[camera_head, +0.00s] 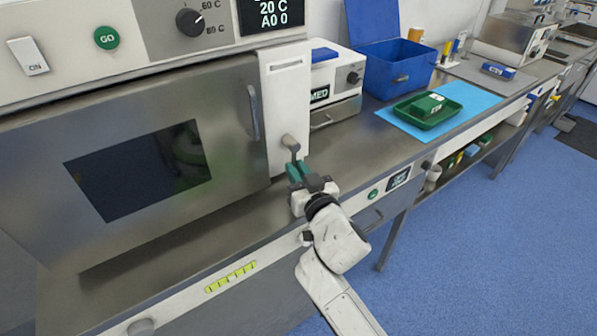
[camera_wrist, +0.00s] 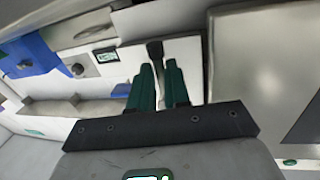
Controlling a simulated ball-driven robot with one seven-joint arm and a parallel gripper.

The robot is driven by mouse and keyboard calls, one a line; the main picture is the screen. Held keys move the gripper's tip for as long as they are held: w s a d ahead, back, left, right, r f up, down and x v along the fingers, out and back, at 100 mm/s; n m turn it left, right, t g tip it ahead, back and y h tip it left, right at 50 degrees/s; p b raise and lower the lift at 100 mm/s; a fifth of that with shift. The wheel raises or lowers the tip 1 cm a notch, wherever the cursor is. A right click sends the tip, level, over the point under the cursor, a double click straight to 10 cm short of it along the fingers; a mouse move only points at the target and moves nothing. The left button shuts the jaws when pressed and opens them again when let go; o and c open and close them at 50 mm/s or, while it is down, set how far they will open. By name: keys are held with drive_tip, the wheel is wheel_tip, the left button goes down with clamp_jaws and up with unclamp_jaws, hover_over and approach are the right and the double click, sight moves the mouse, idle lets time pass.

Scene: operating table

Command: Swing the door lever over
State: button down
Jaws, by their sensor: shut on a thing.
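The door lever (camera_head: 290,143) is a grey stub with a rounded end on the white panel (camera_head: 284,95) right of the oven door. My gripper (camera_head: 297,171) has green fingers and is shut on the lever's lower part; the upper end shows above the fingers. In the wrist view my gripper (camera_wrist: 159,78) points at the white panel, with the dark lever (camera_wrist: 155,50) between its two green fingers. The steel door (camera_head: 230,150) with a dark window looks closed. How far the lever is turned is hard to tell.
A vertical door handle (camera_head: 254,112) is just left of the panel. A white MED box (camera_head: 345,78), a blue bin (camera_head: 395,70) and a green tray (camera_head: 428,112) stand on the steel bench to the right. The bench (camera_head: 345,145) beside my gripper is clear.

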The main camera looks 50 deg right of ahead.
drive_tip(key=a+m+b, duration=0.1)
drive_tip(key=m, duration=0.1)
drive_tip(key=shift+w+a+m+b, duration=0.1)
drive_tip(key=shift+w+m+b, duration=0.05)
drive_tip(key=shift+m+b, duration=0.15)
drive_tip(key=m, duration=0.1)
drive_tip(key=a+r+m, duration=0.1)
drive_tip(key=m+y+b, duration=0.1)
drive_tip(key=m, duration=0.1)
drive_tip(key=shift+w+a+r+g, duration=0.25)
drive_tip(key=shift+a+g, duration=0.1)
drive_tip(key=shift+g, duration=0.05)
drive_tip(key=m, duration=0.1)
drive_tip(key=a+r+m+y, duration=0.1)
drive_tip(key=m, duration=0.1)
drive_tip(key=shift+w+r+p, duration=0.15)
drive_tip(key=shift+r+p, duration=0.05)
drive_tip(key=shift+p, duration=0.15)
drive_tip(key=shift+w+a+r+m+y+p, duration=0.1)
drive_tip(key=shift+r+m+y+p, duration=0.2)
drive_tip(key=shift+m, duration=0.35)
drive_tip(key=shift+s+a+r+m+y+p, duration=0.1)
drive_tip(key=shift+r+m+p, duration=0.2)
drive_tip(key=shift+m, duration=0.3)
drive_tip(key=shift+w+a+r+m+y+p, duration=0.1)
drive_tip(key=shift+r+m+y+p, duration=0.25)
drive_tip(key=shift+m, duration=0.3)
drive_tip(key=shift+r, duration=0.1)
